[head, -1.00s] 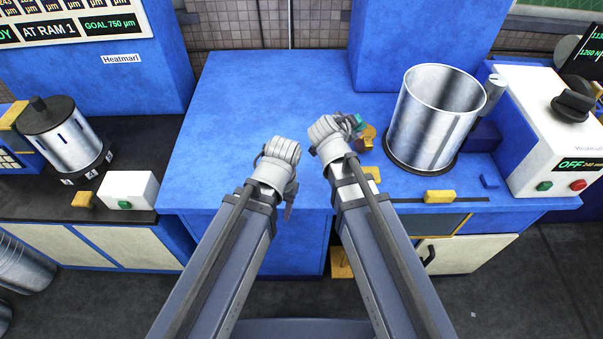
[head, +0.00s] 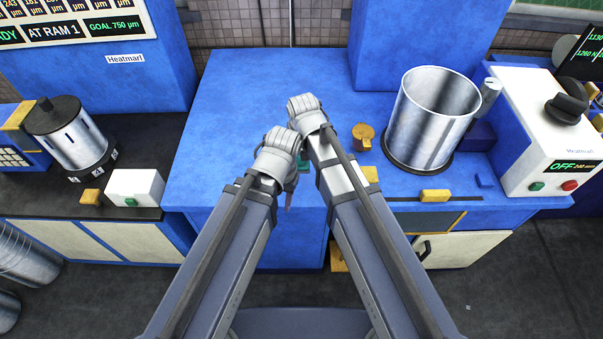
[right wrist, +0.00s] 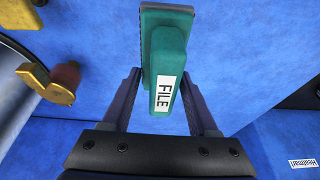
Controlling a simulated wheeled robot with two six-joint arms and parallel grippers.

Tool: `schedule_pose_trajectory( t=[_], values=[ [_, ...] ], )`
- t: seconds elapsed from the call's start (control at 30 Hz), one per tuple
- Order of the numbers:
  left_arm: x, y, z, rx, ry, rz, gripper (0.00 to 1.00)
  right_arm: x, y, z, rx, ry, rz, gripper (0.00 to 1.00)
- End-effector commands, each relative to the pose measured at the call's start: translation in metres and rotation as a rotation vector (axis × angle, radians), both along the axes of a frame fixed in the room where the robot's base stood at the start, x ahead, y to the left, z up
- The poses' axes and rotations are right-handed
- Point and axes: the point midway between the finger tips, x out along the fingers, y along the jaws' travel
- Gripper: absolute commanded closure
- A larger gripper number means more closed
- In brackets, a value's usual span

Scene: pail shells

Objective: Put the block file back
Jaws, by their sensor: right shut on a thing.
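The block file (right wrist: 165,58) is a green block with a white FILE label on a dark grey plate. It sits between the two dark fingers of my right gripper (right wrist: 162,95), which is shut on it, above the blue surface. In the head view my right gripper (head: 306,112) is over the middle of the blue bench, and only a sliver of teal shows between the arms. My left gripper (head: 283,145) is close beside it, nearer the front edge. Its fingers are mostly hidden, so its opening cannot be told.
A brass and brown fitting (head: 364,136) stands right of my right gripper, also in the wrist view (right wrist: 58,84). A large steel pail shell (head: 430,118) and a white control box (head: 540,130) are further right. The bench's back left (head: 240,95) is clear.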

Motion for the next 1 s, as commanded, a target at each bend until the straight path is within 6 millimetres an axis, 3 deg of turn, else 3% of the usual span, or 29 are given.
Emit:
schedule_pose_trajectory(
  t=[0.4,0.67,1.0],
  values=[
    [0.0,0.0,-0.059,0.0,0.0,0.0,0.5,0.0,-0.001,-0.059,0.001,-0.002,-0.003,1.0],
    [0.0,0.0,-0.062,0.0,0.0,0.0,0.5,0.0,-0.001,-0.062,0.001,-0.002,-0.003,1.0],
    [0.0,0.0,-0.098,0.0,0.0,0.0,0.5,0.0,-0.001,-0.098,0.001,-0.002,-0.003,1.0]
  ],
)
